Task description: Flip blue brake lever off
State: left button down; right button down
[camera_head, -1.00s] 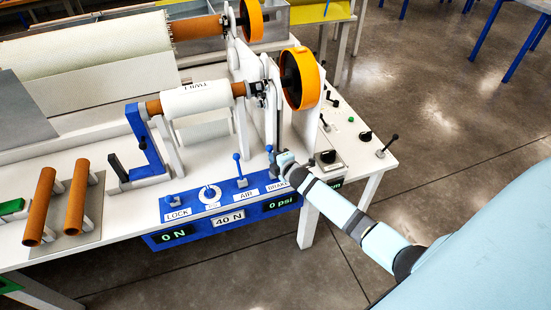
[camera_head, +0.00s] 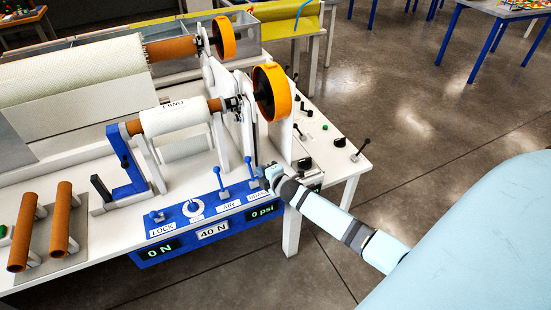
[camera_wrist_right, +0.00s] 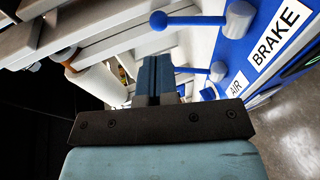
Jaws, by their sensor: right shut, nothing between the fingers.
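The blue brake lever (camera_head: 249,169) stands up from the blue control panel (camera_head: 160,257), above its partly covered BRAKE label (camera_head: 258,195). In the right wrist view the brake lever (camera_wrist_right: 198,20) is at the top, its ball end toward the left, beside the BRAKE label. My right gripper (camera_head: 266,171) is just right of the lever in the head view. Its fingers (camera_wrist_right: 155,72) are shut with nothing between them. They appear apart from the lever, though the gap is hard to judge. My left gripper is not in view.
The similar blue AIR lever (camera_head: 219,180) stands left of the brake lever. A LOCK knob (camera_head: 156,216) and a round dial (camera_head: 193,208) are farther left. An orange wheel (camera_head: 272,93) and grey uprights stand behind. A black-handled lever (camera_head: 361,149) is at the table's right.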

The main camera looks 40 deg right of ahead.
jog(key=r+v, duration=0.1)
jog(key=v, duration=0.5)
jog(key=shift+d+r, duration=0.2)
